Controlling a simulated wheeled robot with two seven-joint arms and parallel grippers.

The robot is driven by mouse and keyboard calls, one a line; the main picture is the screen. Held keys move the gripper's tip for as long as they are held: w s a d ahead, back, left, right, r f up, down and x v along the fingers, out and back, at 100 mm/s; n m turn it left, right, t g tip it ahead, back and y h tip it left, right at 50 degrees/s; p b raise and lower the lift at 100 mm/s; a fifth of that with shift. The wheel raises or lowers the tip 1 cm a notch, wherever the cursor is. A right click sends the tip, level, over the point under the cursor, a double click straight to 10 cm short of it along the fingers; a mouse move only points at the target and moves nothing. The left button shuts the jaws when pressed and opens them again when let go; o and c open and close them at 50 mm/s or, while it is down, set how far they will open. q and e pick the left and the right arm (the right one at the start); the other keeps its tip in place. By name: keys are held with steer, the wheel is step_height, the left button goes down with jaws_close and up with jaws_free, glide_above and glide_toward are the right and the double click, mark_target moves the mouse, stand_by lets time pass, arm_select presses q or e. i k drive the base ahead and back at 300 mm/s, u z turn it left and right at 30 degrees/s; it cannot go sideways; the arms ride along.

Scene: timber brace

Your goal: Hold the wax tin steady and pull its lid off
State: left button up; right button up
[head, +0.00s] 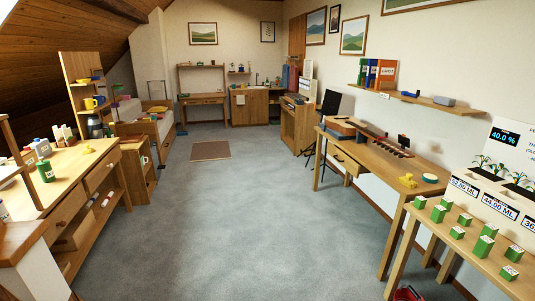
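I see nothing that I can clearly make out as the wax tin or its lid. A small round teal-and-white item (430,178) lies on the wooden desk (372,160) at the right; it is too small to tell whether it is a tin or a roll of tape. A yellow item (408,181) lies beside it. Neither of my grippers is in view.
A wooden workbench (100,172) with bottles stands at the left. A table with several green boxes (485,246) stands at the right front. A wall shelf (420,98) holds binders. A red-and-black object (408,293) shows at the bottom edge. The grey floor (225,220) between is clear.

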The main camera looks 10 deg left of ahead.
mark_target(47, 173)
steer(key=i, duration=2)
steer(key=u, duration=1.1)
steer(key=i, duration=0.95)
steer(key=u, duration=1.55)
steer(key=i, duration=0.3)
steer(key=z, duration=1.15)
steer(key=i, duration=4.1)
steer(key=u, duration=0.1)
